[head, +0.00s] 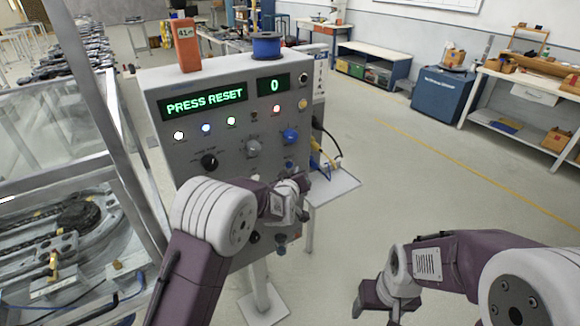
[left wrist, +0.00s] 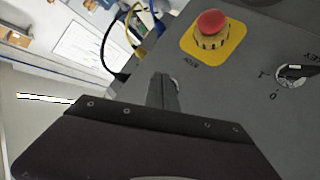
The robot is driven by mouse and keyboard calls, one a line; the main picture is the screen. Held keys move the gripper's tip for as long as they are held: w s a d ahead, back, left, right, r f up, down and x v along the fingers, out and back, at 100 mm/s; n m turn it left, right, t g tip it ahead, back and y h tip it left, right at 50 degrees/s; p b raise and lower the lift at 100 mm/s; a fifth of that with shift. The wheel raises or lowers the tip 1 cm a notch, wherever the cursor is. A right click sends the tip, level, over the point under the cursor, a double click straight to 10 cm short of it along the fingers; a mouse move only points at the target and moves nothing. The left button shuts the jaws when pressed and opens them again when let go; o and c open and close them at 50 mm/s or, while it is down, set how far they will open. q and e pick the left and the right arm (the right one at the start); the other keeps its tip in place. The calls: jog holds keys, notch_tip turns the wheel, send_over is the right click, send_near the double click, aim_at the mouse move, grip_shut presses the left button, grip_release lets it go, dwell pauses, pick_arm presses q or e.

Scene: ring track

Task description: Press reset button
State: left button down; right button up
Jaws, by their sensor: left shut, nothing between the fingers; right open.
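The grey control panel (head: 225,128) stands ahead of me, and its green display (head: 204,100) reads "PRESS RESET". A second small display (head: 274,84) reads "0". A blue knob (head: 290,135) and a smaller blue button (head: 290,164) are on the panel's right side; I cannot read which control is the reset button. My left gripper (head: 296,208) is in front of the panel's lower right, shut and empty. In the left wrist view its fingers (left wrist: 163,92) point at the panel near a red mushroom button (left wrist: 211,23) on a yellow plate, apart from it. My right gripper (head: 377,302) is open, low at the right.
A key switch (left wrist: 292,72) is beside the red button. A black knob (head: 209,161) is on the panel's left. An orange block (head: 187,45) and a blue spool (head: 266,46) stand on top. Cables (head: 322,155) hang at the right side. The floor to the right is clear.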

pick_arm(q)
jog(key=shift+a, duration=0.1)
jog(key=shift+w+a, duration=0.2)
jog(key=shift+w, duration=0.15)
jog(key=shift+w+a+b, duration=0.2)
jog(key=shift+w+b, duration=0.15)
jog(key=shift+b, duration=0.05)
dwell(0.6)
jog(key=shift+s, duration=0.1)
jog(key=shift+s+d, duration=0.45)
jog(key=shift+s, duration=0.15)
jog(key=s+d, duration=0.1)
jog(key=s, duration=0.1)
jog(key=s+d, duration=0.2)
dwell(0.5)
dwell(0.4)
